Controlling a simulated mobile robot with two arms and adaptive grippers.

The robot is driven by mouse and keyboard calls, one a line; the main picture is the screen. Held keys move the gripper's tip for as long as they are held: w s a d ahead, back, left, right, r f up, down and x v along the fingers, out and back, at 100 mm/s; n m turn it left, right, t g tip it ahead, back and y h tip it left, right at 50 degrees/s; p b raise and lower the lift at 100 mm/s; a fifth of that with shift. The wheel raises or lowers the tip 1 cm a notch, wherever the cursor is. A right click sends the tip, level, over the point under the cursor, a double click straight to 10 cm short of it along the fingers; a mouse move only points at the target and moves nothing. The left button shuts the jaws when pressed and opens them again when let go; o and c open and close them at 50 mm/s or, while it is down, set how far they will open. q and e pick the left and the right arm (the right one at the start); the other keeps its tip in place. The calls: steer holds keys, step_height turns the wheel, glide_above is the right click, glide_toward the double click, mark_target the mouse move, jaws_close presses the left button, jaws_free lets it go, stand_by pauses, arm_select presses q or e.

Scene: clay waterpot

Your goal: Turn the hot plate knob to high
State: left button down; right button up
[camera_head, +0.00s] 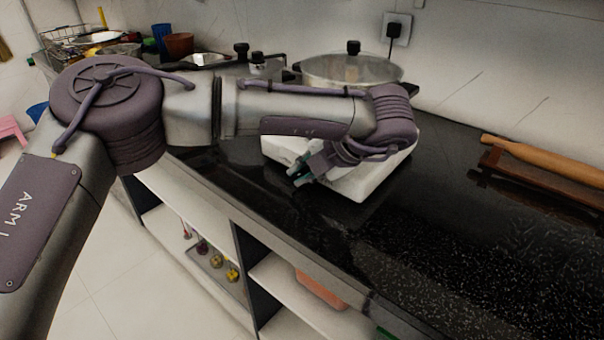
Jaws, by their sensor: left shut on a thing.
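The white hot plate (372,180) stands on the black counter, partly hidden behind my left arm. A metal pot with a glass lid and black lid knob (352,68) shows above my forearm, over the hot plate. My left gripper (298,177) is at the hot plate's front left face, its fingers shut on the hot plate knob. The knob itself is hidden by the fingers, so its setting cannot be seen. My right gripper is out of view.
A rolling pin (540,162) and a wooden board (535,180) lie at the right. Other lidded cookware (258,65) and a brown pot (179,45) stand at the back left. The counter (460,240) in front is clear, with open shelves (290,290) below.

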arm_select(q)
steer(key=c, duration=1.2)
jaws_free()
steer(key=v, duration=1.2)
